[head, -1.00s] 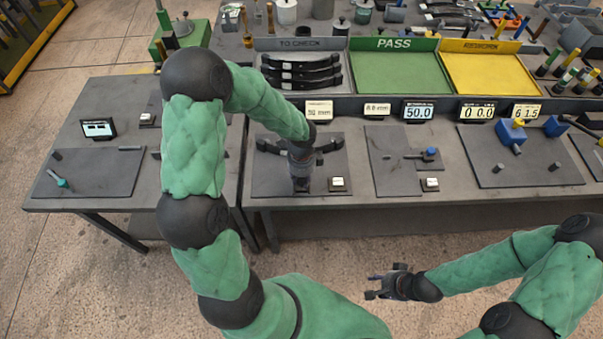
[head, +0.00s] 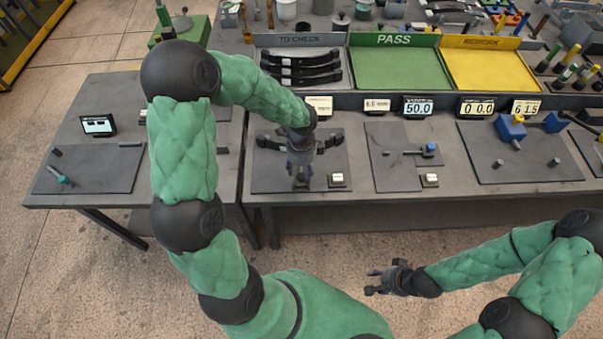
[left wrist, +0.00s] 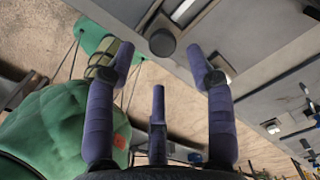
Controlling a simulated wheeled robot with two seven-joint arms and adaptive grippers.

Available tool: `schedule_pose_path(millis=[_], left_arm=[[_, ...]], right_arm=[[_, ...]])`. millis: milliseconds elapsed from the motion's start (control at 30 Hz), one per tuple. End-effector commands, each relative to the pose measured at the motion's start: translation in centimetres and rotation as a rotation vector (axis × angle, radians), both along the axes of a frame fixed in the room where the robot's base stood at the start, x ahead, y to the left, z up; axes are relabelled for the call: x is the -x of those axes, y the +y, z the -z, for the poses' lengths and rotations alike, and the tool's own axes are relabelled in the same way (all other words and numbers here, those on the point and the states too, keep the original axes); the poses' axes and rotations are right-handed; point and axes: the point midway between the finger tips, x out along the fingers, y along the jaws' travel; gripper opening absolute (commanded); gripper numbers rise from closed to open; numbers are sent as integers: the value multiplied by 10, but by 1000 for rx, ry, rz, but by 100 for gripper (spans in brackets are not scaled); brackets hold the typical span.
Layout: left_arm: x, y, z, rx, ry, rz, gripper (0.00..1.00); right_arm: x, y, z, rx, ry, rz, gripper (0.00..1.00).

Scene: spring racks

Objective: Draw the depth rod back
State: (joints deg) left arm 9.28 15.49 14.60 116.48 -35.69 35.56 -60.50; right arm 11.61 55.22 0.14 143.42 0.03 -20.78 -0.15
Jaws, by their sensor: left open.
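My left gripper (head: 301,183) is open and empty over the front of the second dark mat from the left (head: 265,178). In the left wrist view its purple fingers (left wrist: 160,65) are spread, and a dark round peg end (left wrist: 162,43) shows just past the fingertips, apparently not held. A curved black spring leaf (head: 330,140) lies behind the gripper and is partly hidden by it. A thin rod with a blue end (head: 430,148) lies on the third mat; I cannot tell which part is the depth rod. My right gripper (head: 374,281) is open and empty in front of the bench.
Trays stand at the back: a grey one with black leaves (head: 300,68), a green one (head: 400,70) and a yellow one (head: 490,72). Small displays (head: 418,107) line the bench. A small white-topped block (head: 337,180) sits right of my left gripper. The left table (head: 100,200) holds another mat.

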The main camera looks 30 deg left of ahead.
Motion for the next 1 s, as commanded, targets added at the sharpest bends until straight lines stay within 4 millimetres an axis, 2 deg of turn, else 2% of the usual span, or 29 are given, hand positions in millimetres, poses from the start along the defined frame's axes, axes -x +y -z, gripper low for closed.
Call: schedule_pose_path(millis=[33,200,400,600,1000], left_arm=[[-1,0,-12,0,-6,0,54],[-1,-1,-45,0,-4,0,54],[-1,0,-71,1,-2,0,54],[0,-1,-79,1,0,1,54],[0,-1,-79,1,1,1,54]], right_arm=[[0,0,0,0,0,0,40],[0,0,0,0,0,0,40],[0,0,0,0,0,0,40],[0,0,0,0,0,0,40],[0,0,0,0,0,0,40]])
